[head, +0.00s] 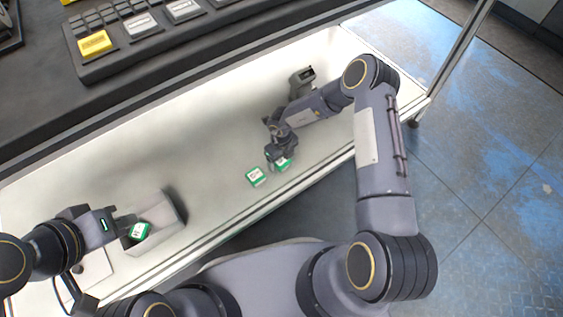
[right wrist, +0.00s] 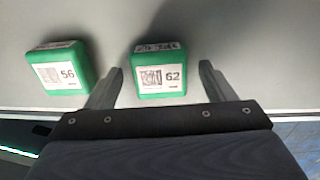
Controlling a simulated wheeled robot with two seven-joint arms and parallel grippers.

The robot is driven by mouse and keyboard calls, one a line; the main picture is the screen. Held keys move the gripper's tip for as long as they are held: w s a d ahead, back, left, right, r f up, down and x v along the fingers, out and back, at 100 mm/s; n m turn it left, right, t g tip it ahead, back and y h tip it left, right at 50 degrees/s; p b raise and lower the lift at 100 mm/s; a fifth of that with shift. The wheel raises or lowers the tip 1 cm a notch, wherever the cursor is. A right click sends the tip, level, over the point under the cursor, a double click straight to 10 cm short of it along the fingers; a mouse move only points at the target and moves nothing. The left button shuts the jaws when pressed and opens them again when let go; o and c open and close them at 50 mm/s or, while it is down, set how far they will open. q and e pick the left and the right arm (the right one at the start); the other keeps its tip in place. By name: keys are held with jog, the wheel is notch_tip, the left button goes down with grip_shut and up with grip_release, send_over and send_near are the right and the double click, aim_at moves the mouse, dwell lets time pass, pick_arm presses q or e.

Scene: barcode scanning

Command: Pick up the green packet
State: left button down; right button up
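A green packet (right wrist: 158,75) with a white label reading 62 lies on the white surface in the right wrist view. My right gripper (right wrist: 161,67) is open, with one finger on each side of it and gaps between. In the head view, my right gripper (head: 277,157) partly covers this packet (head: 283,163). A second green packet (right wrist: 62,68), labelled 56, lies to the left, apart from the fingers; it also shows in the head view (head: 256,177). A third green packet (head: 139,230) is at my left gripper (head: 127,229), which may or may not grip it.
A shallow light box (head: 172,208) is at the lower left, by my left gripper. A dark grey device (head: 301,80) stands behind my right gripper. A keypad with a yellow key (head: 95,43) is at the top left. The middle of the white table (head: 205,150) is clear.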

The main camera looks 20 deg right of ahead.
jog(key=c, duration=1.1)
notch_tip(320, 180, up, 9)
jog(key=p, duration=0.4)
jog(key=shift+r, duration=0.5)
